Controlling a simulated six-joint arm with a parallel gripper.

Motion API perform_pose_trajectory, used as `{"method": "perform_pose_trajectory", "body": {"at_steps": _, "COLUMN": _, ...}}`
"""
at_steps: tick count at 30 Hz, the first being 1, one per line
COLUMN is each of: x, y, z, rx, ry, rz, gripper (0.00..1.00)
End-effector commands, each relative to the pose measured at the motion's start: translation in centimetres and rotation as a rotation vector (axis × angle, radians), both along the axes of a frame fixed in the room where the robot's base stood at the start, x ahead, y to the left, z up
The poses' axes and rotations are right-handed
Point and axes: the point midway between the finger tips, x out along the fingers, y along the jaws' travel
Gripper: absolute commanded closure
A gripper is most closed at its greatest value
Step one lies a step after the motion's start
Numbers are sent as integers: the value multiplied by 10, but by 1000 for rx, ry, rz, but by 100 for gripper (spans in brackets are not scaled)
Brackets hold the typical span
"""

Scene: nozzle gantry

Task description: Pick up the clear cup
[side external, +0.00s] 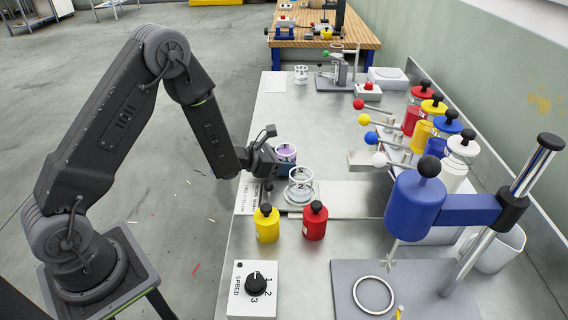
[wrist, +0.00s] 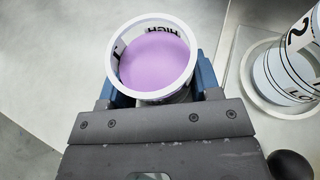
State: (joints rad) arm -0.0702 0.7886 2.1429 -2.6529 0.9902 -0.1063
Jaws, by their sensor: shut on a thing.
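A clear cup with a white rim and purple contents (wrist: 156,58) sits between the blue fingers of my gripper (wrist: 160,88) in the wrist view. My gripper is shut on this cup. In the side external view the purple-filled cup (side external: 286,152) is at the table's left edge, with my gripper (side external: 280,163) around it. Its lower part is hidden by the gripper. A second clear cup, marked 2 (side external: 300,184), stands just in front on a round base. It also shows at the right of the wrist view (wrist: 300,58).
A yellow bottle (side external: 267,225) and a red bottle (side external: 315,223) stand in front. A speed dial box (side external: 253,288) is nearer. A blue-headed stand (side external: 414,203) and several coloured dispensers (side external: 417,116) are at right. Another clear cup (side external: 301,75) stands farther back.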

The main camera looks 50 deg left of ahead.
Motion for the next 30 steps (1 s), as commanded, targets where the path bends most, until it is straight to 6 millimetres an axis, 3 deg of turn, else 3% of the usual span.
{"method": "perform_pose_trajectory", "body": {"at_steps": 6, "x": 1, "y": 0, "z": 37, "rx": 1, "ry": -8, "rz": 1, "gripper": 70}}
{"method": "perform_pose_trajectory", "body": {"at_steps": 18, "x": -47, "y": 77, "z": 86, "rx": 1, "ry": -3, "rz": 7, "gripper": 70}}
{"method": "perform_pose_trajectory", "body": {"at_steps": 24, "x": -59, "y": 94, "z": 99, "rx": 1, "ry": -3, "rz": 2, "gripper": 70}}
{"method": "perform_pose_trajectory", "body": {"at_steps": 30, "x": -63, "y": 99, "z": 102, "rx": 0, "ry": -1, "rz": 0, "gripper": 70}}
